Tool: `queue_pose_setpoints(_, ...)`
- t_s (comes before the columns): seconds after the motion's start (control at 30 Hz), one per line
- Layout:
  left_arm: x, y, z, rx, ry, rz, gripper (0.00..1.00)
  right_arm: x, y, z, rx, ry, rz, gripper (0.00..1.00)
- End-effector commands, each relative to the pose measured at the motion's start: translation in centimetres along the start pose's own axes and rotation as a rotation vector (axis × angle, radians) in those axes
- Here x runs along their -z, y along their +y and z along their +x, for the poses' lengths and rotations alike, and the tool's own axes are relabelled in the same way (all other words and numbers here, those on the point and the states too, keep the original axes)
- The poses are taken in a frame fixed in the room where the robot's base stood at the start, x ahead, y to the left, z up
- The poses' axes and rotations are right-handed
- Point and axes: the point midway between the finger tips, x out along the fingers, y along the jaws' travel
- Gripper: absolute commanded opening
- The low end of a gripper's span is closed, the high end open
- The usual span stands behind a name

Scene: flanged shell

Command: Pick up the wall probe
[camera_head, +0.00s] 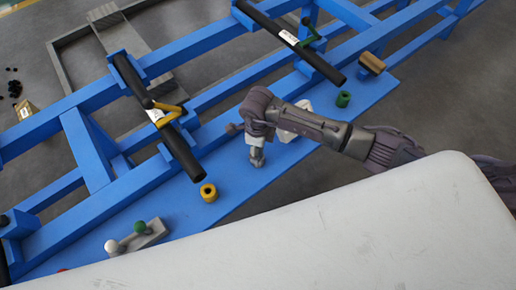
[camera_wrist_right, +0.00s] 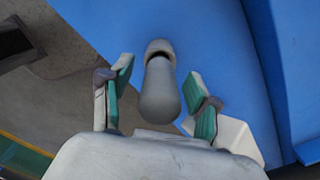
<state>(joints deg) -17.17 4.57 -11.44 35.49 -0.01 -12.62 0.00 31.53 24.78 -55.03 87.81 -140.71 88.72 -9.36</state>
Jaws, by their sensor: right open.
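A grey, round-ended piece (camera_wrist_right: 158,95), which may be the wall probe, shows in the right wrist view. It is between the two teal-padded fingers of my right gripper (camera_wrist_right: 155,92), with a visible gap on each side. The gripper is open. In the head view my right gripper (camera_head: 256,152) points down over the blue bench shelf, its arm coming in from the right. The gripper and wrist largely hide what is under them there. My left gripper is not in view.
The blue shelf (camera_head: 225,165) holds a yellow ring (camera_head: 208,192), a green ring (camera_head: 343,99), a brown block (camera_head: 371,63) and a grey block with green and white knobs (camera_head: 140,236). Black tubes (camera_head: 183,152) lie across the blue frame. A white surface (camera_head: 330,240) fills the front.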

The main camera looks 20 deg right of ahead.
Motion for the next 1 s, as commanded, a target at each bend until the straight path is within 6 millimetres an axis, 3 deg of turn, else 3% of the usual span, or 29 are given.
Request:
queue_pose_setpoints(0.03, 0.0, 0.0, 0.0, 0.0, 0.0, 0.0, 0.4, 0.0, 0.0, 0.0, 0.0, 0.0, 0.0, 0.59)
queue_pose_setpoints(0.4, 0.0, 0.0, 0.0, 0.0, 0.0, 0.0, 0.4, 0.0, 0.0, -0.1, 0.0, 0.0, 0.001, 0.0)
queue_pose_setpoints(0.77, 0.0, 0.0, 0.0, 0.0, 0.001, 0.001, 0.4, 0.0, -0.1, -0.6, 0.002, -0.001, 0.001, 0.0)
queue_pose_setpoints(1.0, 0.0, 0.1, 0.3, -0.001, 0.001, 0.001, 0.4, -0.1, -0.2, -3.5, 0.003, -0.003, 0.0, 0.0)
